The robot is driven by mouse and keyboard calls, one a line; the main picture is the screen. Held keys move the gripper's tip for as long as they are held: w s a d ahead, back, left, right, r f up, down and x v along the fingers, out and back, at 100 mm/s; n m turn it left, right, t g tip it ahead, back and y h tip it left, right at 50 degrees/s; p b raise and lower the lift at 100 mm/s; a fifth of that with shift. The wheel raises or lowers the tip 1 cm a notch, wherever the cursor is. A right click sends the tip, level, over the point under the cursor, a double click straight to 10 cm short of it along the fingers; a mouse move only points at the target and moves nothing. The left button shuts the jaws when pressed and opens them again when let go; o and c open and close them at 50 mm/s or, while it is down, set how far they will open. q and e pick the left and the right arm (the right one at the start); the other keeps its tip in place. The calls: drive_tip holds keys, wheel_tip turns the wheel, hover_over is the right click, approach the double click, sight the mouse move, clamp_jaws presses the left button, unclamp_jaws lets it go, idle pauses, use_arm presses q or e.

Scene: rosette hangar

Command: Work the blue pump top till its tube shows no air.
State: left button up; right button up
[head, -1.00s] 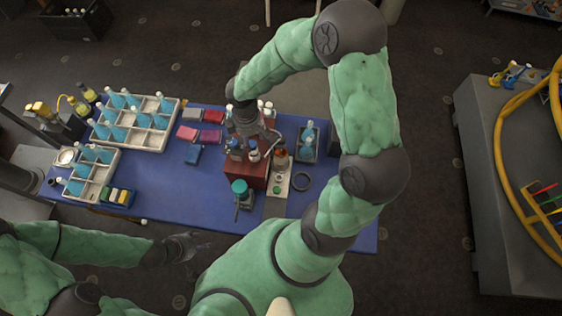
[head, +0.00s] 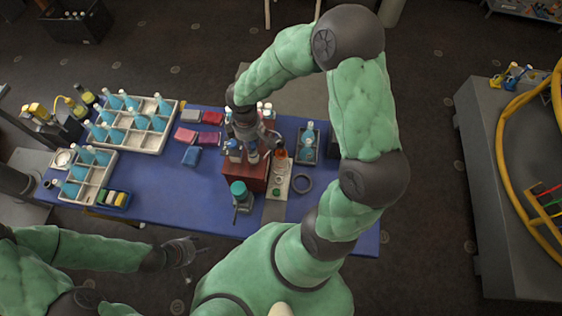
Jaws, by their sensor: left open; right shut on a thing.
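A red-brown block (head: 259,178) on the blue table holds several small bottles with pump tops. The blue pump top (head: 234,145) is at the block's left side, mostly under my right gripper (head: 246,138). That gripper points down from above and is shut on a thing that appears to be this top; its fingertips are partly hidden. The tube and any air in it are too small to make out. My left gripper (head: 186,250) is open and empty, off the table's front edge.
A teal-topped jar (head: 239,190) stands in front of the block. White racks (head: 163,143) of blue bottles fill the left. The table's (head: 165,195) middle left is clear.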

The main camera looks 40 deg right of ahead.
drive_tip(key=shift+r+p, duration=0.8)
drive_tip(key=shift+r, duration=0.25)
drive_tip(key=shift+f+b, duration=0.95)
drive_tip(key=shift+f, duration=0.1)
idle(3.3)
drive_tip(key=o, duration=0.9)
drive_tip(key=shift+c, duration=0.2)
drive_tip(key=shift+r, duration=0.15)
drive_tip(key=shift+r+p, duration=2.75)
drive_tip(key=shift+r, duration=0.65)
